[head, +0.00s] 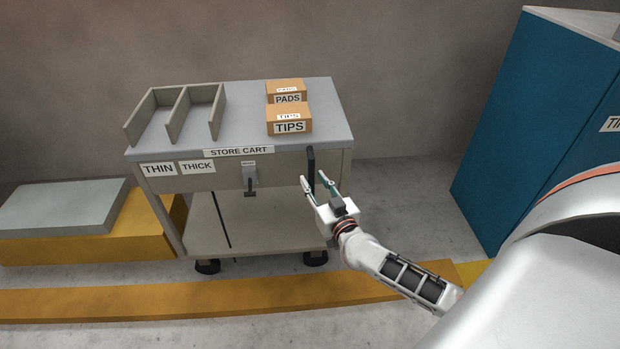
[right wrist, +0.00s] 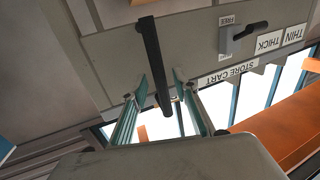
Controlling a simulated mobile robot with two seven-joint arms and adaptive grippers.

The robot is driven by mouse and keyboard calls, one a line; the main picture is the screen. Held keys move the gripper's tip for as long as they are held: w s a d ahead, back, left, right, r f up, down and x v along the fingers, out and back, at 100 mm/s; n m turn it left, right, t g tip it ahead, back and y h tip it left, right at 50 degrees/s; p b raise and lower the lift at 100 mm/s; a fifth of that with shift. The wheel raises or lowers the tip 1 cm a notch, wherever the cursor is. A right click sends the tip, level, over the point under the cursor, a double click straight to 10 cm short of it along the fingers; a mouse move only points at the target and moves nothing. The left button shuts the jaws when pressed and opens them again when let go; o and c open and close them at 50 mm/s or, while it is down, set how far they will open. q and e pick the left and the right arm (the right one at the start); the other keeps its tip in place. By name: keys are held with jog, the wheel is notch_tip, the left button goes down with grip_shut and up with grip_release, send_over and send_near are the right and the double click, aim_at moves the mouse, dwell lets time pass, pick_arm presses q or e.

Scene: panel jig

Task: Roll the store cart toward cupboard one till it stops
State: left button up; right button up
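The store cart (head: 240,175) is grey with a pale top and dark castors. A black upright handle (head: 311,166) is on the right of its front face and also shows in the right wrist view (right wrist: 152,55). A small lever (head: 250,182) under a label that seems to read FREE points down. My right gripper (head: 314,183) is open at the handle. In the right wrist view its fingers (right wrist: 160,100) lie either side of the handle's end, with gaps. My left gripper is not in view. No cupboard is seen labelled one.
A blue cupboard (head: 545,110) stands right, its label cut off. PADS (head: 287,98) and TIPS (head: 289,127) boxes and an open divider rack (head: 175,110) sit on the cart. A yellow rail (head: 200,303) crosses in front. A yellow block (head: 90,235) with a grey top is left.

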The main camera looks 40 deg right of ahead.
jog(key=shift+x, duration=1.1)
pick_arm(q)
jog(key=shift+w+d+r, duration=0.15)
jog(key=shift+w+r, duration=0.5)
pick_arm(e)
grip_shut()
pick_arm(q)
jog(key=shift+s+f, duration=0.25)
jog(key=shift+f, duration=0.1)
